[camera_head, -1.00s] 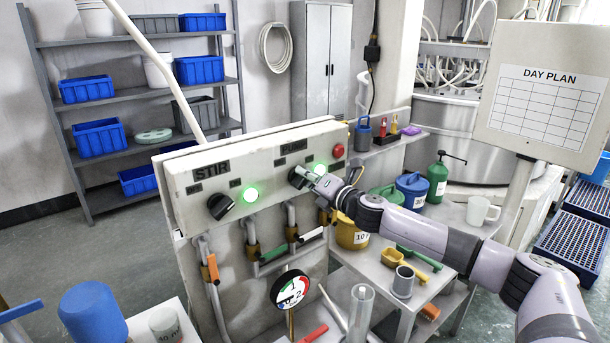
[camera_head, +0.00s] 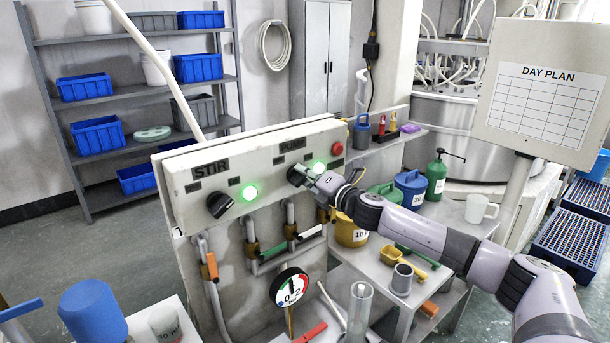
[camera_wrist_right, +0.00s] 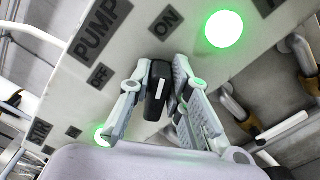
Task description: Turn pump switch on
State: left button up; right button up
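The pump switch is a black knob with a white line (camera_wrist_right: 157,92), under the PUMP plate (camera_wrist_right: 98,30) in the right wrist view. Its white line points up toward the ON label (camera_wrist_right: 166,22), away from OFF (camera_wrist_right: 100,76). A green lamp (camera_wrist_right: 222,29) beside it is lit. My right gripper (camera_wrist_right: 160,85) has its fingers closed around the knob, one on each side. In the head view my right gripper (camera_head: 318,183) is at the panel (camera_head: 270,160) and partly covers the switch. My left gripper is not in view.
The STIR knob (camera_head: 220,204) and its lit green lamp (camera_head: 249,193) are left on the panel. A red button (camera_head: 337,148) is at its right end. Pipes with coloured valve handles and a gauge (camera_head: 289,287) are below. A day plan board (camera_head: 545,95) stands at right.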

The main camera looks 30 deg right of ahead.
jog(key=o, duration=0.3)
jog(key=shift+o, duration=0.2)
jog(key=shift+s, duration=0.1)
